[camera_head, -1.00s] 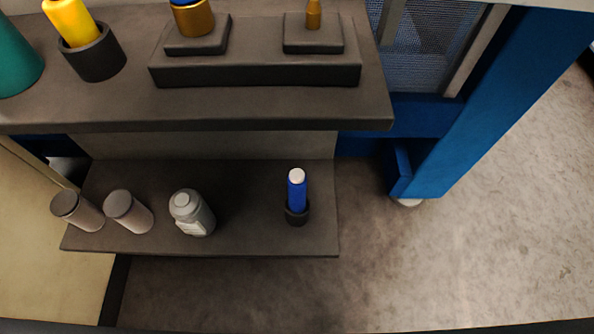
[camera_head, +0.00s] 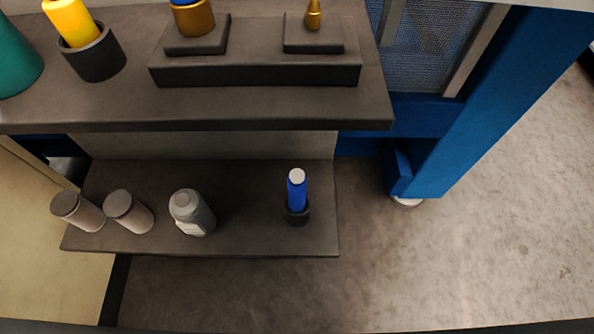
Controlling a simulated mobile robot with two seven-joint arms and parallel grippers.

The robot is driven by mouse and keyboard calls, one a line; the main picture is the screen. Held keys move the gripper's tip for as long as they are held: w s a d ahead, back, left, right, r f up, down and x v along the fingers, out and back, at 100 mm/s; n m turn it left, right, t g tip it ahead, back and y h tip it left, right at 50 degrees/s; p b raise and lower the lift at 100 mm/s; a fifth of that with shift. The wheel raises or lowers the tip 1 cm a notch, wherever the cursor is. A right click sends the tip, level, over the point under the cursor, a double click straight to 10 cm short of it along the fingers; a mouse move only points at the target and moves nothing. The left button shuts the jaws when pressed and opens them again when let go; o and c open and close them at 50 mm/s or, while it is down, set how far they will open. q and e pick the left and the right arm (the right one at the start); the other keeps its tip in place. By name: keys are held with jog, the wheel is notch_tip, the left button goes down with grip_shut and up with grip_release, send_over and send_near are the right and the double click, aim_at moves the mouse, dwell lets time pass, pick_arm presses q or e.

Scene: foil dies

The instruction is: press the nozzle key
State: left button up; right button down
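A dark block with two raised square pads (camera_head: 255,73) stands on the upper shelf. On its right pad is a small gold nozzle-shaped piece (camera_head: 313,15), upright, with its top near the picture's upper edge. On its left pad is a wider gold cylinder (camera_head: 194,19) with a blue part on top, cut off by the picture's edge. I cannot tell from any label which piece is the nozzle key. Neither of my grippers is in view.
The upper shelf (camera_head: 250,109) also holds a yellow cylinder (camera_head: 73,22) in a dark cup (camera_head: 94,57) and a teal object (camera_head: 14,60). The lower shelf (camera_head: 250,240) holds two grey canisters (camera_head: 128,210), a grey bottle (camera_head: 190,211) and a blue white-capped tube (camera_head: 297,192). A blue frame (camera_head: 470,120) stands right.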

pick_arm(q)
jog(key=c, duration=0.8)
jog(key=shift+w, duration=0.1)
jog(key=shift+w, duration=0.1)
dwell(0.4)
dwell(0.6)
